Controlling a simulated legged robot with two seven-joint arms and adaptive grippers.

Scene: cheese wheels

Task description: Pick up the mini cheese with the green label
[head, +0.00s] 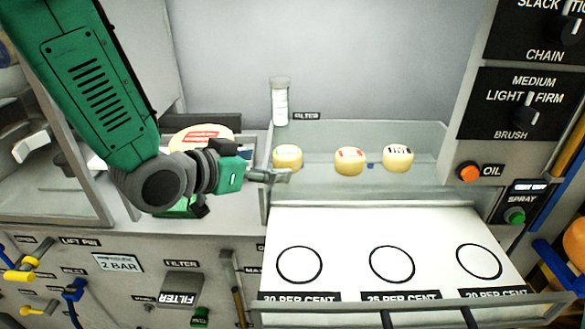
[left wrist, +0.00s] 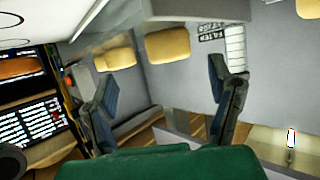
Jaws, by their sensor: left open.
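Three mini cheeses stand in a row in the clear tray. The left one (head: 287,157) has a green label on top, the middle one (head: 350,161) a red label, and the right one (head: 397,158) a black-and-white label. My left gripper (head: 277,176) is open and empty, just in front of and slightly left of the green-labelled cheese. In the left wrist view two yellow cheeses, a nearer one (left wrist: 168,45) and a farther one (left wrist: 115,59), show beyond the open fingers (left wrist: 165,82). Their labels are hidden there. My right gripper is not in view.
A white board (head: 345,235) with three black circles and percent labels lies in front of the tray. A clear cylinder (head: 280,102) stands behind the tray's left end. A large cheese wheel (head: 201,137) sits left, partly behind my arm. A control panel (head: 523,105) stands at right.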

